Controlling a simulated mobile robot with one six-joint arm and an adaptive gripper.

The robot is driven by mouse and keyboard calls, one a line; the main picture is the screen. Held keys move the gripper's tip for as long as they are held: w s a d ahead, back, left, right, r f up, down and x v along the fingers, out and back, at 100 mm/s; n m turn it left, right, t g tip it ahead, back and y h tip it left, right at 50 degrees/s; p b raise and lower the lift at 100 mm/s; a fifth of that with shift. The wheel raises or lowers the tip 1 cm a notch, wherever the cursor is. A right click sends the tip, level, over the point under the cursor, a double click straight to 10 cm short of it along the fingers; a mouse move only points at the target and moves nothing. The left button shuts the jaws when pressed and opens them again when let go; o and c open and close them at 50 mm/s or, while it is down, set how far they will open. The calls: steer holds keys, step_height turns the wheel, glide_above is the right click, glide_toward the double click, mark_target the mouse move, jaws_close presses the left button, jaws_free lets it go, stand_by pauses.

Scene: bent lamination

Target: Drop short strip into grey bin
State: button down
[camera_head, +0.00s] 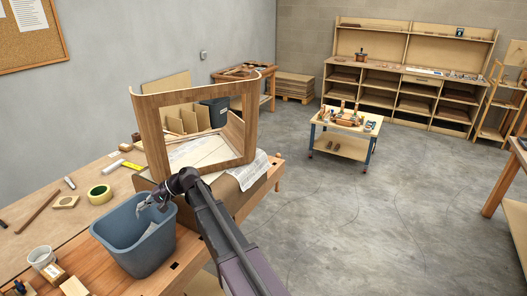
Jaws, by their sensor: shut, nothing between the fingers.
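The grey bin (133,262), blue-grey and open-topped, stands upright on the wooden workbench at lower left. My gripper (141,208) is over the bin's opening, angled down, and is shut with nothing held. A small pale piece (151,229) shows inside the bin below my gripper, against the right wall; it is too small to tell whether it is the short strip. A thin brown strip (38,210) lies on the bench to the left of the bin. My arm hides part of the bench right of the bin.
A bent wooden frame (151,130) stands upright behind the bin.

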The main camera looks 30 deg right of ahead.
steer(key=c, duration=0.7)
jaws_free()
steer(key=shift+r, duration=0.2)
